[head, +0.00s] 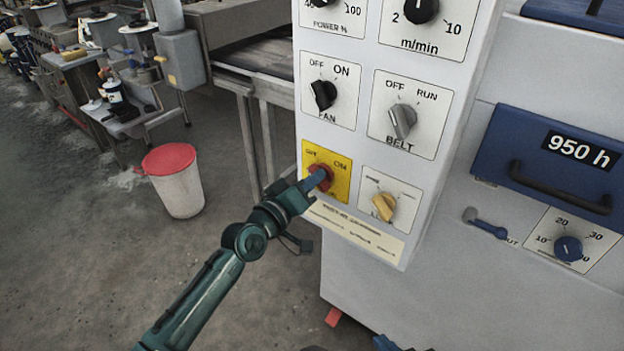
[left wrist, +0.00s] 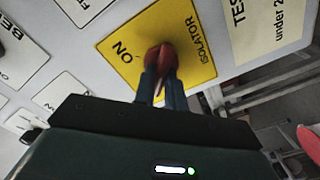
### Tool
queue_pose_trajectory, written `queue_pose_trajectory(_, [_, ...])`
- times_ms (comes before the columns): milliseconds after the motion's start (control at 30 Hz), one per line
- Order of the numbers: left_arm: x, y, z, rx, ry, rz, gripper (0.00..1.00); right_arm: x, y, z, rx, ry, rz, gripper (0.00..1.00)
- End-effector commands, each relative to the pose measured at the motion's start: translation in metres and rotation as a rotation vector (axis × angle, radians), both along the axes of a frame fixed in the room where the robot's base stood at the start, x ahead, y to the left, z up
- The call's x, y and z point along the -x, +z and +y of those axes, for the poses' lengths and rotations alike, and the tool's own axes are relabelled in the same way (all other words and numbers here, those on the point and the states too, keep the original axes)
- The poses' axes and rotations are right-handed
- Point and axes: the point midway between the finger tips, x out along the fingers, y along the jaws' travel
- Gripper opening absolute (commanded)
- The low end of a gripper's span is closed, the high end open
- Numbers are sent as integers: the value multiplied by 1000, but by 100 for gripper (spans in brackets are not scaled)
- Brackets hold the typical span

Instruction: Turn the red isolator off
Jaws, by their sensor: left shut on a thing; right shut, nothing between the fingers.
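The red isolator knob (head: 325,184) sits on a yellow plate (head: 341,186) low on the white control panel. In the left wrist view the red knob (left wrist: 160,56) stands between the two fingertips (left wrist: 160,75). The fingers cover part of it, so I cannot tell which label it points to. My right gripper (head: 386,343) barely shows at the bottom edge, shut and empty.
Close by on the panel are the yellow lamp knob (head: 384,206), black FAN knob (head: 323,95) and grey BELT knob (head: 402,120). A blue drawer (head: 510,150) with a handle and a blue dial (head: 568,248) are right. A red-lidded bin (head: 178,190) stands on the floor left.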

Motion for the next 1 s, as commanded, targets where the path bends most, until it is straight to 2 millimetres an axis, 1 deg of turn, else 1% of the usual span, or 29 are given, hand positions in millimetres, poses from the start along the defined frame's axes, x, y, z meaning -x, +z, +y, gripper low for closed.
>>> queue_pose_trajectory(100, [0, -1, 0, 66, 1, 49, 0, 0, 0, 0, 0, -1, 0, 0])
queue_pose_trajectory(233, [0, -1, 1, 111, 1, 82, 0, 0, 0, 0, -1, -2, 0, 0])
queue_pose_trajectory(1000, [-1, -1, 2, 110, 3, 82, 0, 0, 0, 0, -1, -3, 0, 0])
